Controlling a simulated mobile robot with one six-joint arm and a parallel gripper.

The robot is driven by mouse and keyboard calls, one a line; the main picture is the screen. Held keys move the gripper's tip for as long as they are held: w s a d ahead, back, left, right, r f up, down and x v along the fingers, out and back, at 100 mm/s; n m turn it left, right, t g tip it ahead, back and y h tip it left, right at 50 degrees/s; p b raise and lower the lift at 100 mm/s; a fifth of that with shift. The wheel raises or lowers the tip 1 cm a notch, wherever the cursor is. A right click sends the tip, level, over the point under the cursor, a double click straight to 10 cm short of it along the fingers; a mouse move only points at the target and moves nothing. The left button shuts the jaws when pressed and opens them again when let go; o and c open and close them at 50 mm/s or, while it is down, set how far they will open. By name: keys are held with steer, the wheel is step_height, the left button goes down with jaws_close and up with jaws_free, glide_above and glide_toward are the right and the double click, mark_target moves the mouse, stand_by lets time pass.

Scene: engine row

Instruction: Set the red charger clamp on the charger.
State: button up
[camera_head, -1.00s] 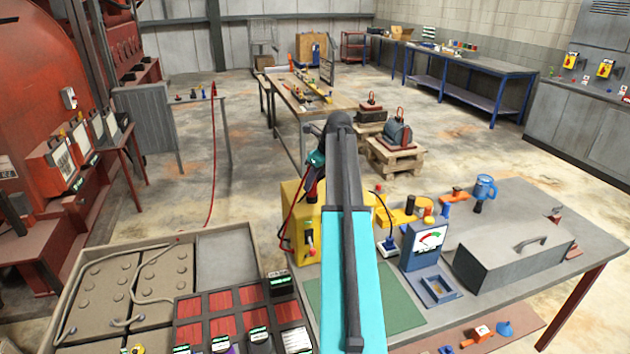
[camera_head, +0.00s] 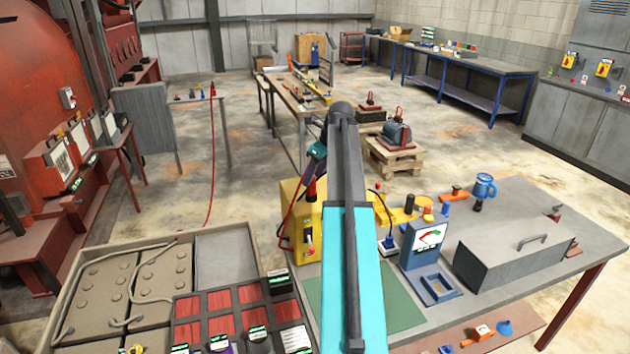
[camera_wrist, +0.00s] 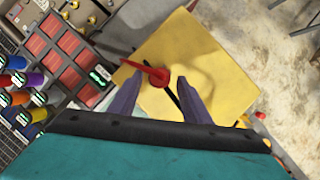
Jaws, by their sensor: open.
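The yellow charger (camera_head: 291,205) stands at the left end of the near bench, partly hidden by my arm. The red charger clamp (camera_head: 311,188) shows upright at the charger's top, just below my gripper (camera_head: 317,152). A red cable hangs down the charger's left side. In the wrist view the red clamp (camera_wrist: 152,73) lies over the charger's yellow top (camera_wrist: 205,65), beyond my fingertips. My gripper (camera_wrist: 157,86) is open there, its two fingers apart with nothing held between them.
A grey tray (camera_head: 225,258) with cables and red compartments is at the front left. A blue meter stand (camera_head: 420,246) and a grey lidded box (camera_head: 510,258) stand on the bench to the right. A green mat (camera_head: 400,305) lies in front of the charger.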

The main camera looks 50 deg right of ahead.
steer(key=b+v, duration=0.3)
steer(key=v, duration=0.6)
steer(key=shift+r+b, duration=0.25)
steer(key=shift+b, duration=0.05)
stand_by(0.6)
